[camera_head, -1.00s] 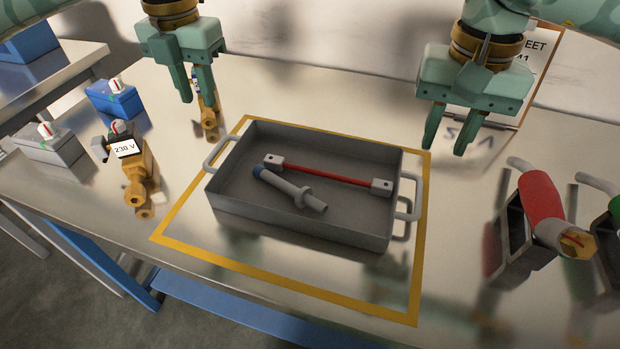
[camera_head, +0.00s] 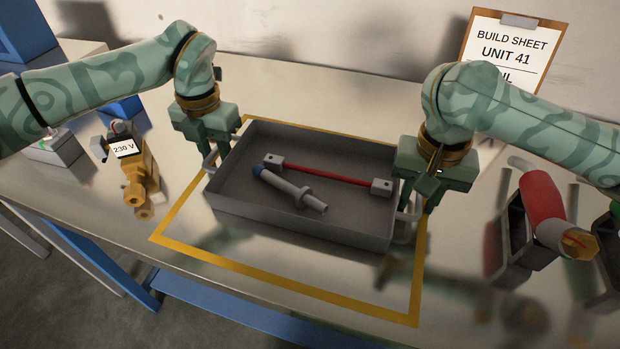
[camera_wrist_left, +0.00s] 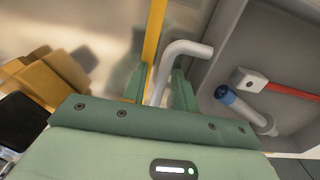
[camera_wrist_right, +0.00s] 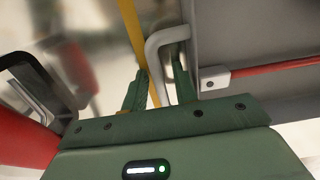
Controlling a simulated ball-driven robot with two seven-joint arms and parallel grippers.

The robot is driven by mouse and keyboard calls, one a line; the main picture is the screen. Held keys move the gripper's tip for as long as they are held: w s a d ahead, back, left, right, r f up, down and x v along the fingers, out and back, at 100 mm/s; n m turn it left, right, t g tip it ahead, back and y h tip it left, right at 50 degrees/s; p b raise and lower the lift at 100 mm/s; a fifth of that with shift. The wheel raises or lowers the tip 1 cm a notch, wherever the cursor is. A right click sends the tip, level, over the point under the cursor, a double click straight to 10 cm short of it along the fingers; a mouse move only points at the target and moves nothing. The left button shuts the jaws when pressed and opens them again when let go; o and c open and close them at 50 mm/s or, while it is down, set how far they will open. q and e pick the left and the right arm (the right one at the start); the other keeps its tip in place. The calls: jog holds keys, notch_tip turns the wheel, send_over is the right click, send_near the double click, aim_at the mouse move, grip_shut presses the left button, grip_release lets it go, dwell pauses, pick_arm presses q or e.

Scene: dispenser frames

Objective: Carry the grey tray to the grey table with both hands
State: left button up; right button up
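The grey tray (camera_head: 290,228) sits inside a yellow outline on a shiny metal bench. A red rod (camera_head: 330,173) and a grey cylindrical part with a blue end (camera_head: 290,188) lie in it. My left gripper (camera_head: 210,160) is at the tray's left handle. In the left wrist view its fingers (camera_wrist_left: 160,88) stand apart with the handle (camera_wrist_left: 188,48) between them. My right gripper (camera_head: 418,205) is at the right handle. In the right wrist view its fingers (camera_wrist_right: 160,88) are open on either side of that handle (camera_wrist_right: 152,58).
A brass valve labelled 230 V (camera_head: 135,165) stands left of the tray. A red-bodied part in a dark holder (camera_head: 541,205) is at the right. A build sheet (camera_head: 510,50) leans on the wall.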

pick_arm(q)
jog(key=shift+c, duration=0.2)
pick_arm(e)
jog(key=shift+c, duration=0.2)
pick_arm(q)
grip_shut()
pick_arm(e)
grip_shut()
pick_arm(q)
jog(key=shift+r, duration=0.15)
pick_arm(e)
jog(key=shift+r, duration=0.15)
